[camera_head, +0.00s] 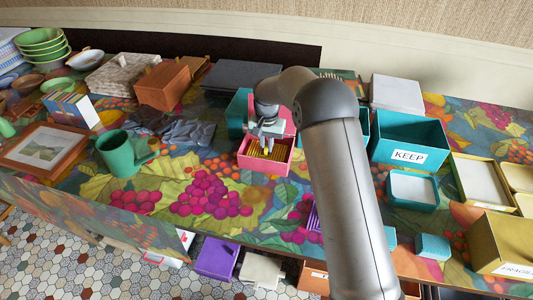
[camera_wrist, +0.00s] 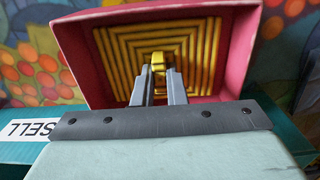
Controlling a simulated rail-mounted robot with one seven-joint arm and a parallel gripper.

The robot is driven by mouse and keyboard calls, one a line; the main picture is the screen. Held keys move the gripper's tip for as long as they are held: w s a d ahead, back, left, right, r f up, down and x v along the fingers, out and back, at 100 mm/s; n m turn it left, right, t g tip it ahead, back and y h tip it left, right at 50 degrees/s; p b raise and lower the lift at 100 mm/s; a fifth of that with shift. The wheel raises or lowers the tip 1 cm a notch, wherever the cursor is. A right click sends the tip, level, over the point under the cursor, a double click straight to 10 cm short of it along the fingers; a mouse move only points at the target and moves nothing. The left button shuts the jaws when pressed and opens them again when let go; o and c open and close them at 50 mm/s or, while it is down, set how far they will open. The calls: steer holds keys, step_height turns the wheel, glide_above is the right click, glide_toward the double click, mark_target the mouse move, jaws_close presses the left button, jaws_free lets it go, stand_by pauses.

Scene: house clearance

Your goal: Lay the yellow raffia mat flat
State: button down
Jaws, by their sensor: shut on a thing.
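The yellow raffia mat (camera_wrist: 120,65), with yellow and dark nested rectangles, is inside a pink box (camera_wrist: 76,62) in the wrist view. It covers much of the box's inside. My gripper (camera_wrist: 159,78) reaches into the box, and its fingertips are shut on a raised yellow bit of the mat near its middle. In the head view, my gripper (camera_head: 265,147) points down into the pink box (camera_head: 263,166), with yellow strips of the mat (camera_head: 254,151) showing around the fingers. My arm and gripper hide part of the box and mat.
A teal box (camera_head: 237,114) stands behind the pink box; the wrist view shows a SELL label (camera_wrist: 30,129). A teal KEEP box (camera_head: 408,155) stands right, a green watering can (camera_head: 118,155) left. The patterned tabletop (camera_head: 170,185) is clear in front of the pink box, towards the left.

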steer(key=shift+r+p, duration=1.25)
steer(key=shift+r, duration=1.1)
